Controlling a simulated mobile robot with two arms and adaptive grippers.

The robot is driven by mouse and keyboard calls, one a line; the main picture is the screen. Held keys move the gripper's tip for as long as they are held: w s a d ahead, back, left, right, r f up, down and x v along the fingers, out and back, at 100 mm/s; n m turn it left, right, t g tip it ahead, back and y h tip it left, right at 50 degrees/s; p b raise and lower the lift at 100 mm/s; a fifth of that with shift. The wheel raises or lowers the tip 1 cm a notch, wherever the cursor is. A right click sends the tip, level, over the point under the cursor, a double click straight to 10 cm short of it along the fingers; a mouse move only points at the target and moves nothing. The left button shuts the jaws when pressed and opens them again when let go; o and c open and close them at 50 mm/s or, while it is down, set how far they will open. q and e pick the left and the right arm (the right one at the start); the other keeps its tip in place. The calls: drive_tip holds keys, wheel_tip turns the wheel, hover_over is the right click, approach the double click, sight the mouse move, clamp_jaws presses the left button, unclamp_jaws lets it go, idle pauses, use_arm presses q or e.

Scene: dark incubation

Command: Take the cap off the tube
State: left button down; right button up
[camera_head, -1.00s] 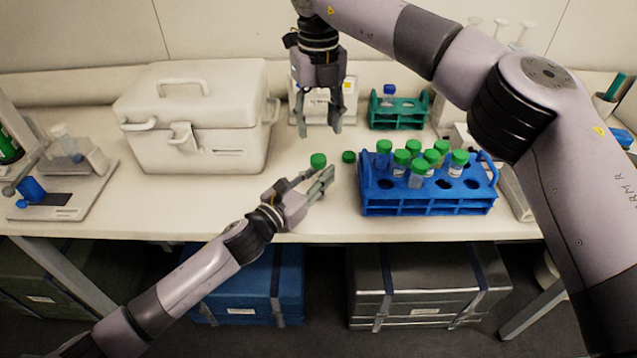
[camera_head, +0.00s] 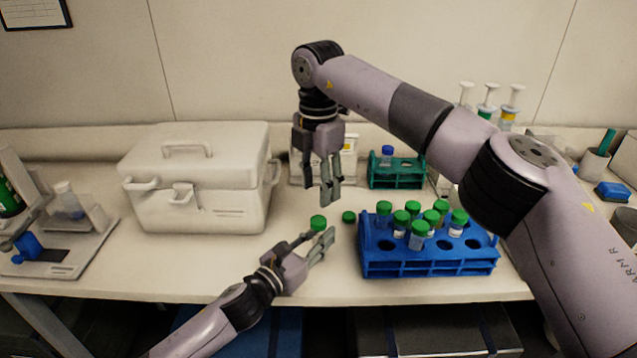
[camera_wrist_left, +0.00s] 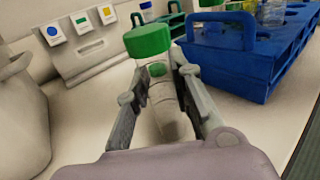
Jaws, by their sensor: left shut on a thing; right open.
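My left gripper (camera_head: 318,243) is shut on a clear tube (camera_wrist_left: 164,100) with a green cap (camera_wrist_left: 147,40). In the left wrist view the tube stands between the two fingers, cap up and clear of the fingertips. The same green cap (camera_head: 318,222) shows in the head view, with the tube mostly hidden by the gripper. My right gripper (camera_head: 331,195) is open and empty, pointing down above and behind the capped tube, apart from it. A second small green cap-like thing (camera_head: 348,217) is on the table just right of the held tube.
A blue rack (camera_head: 430,268) with several green-capped tubes stands close on the right. A teal rack (camera_head: 397,183) holds a blue-capped tube behind. A white box (camera_head: 200,205) stands left; bare table (camera_head: 190,265) lies in front of it.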

sight(319, 220)
drive_tip(key=m, duration=0.3)
drive_tip(key=shift+f+m, duration=0.1)
drive_tip(key=shift+m, duration=0.2)
drive_tip(key=shift+f, duration=3.95)
drive_tip(key=shift+c, duration=0.3)
clamp_jaws()
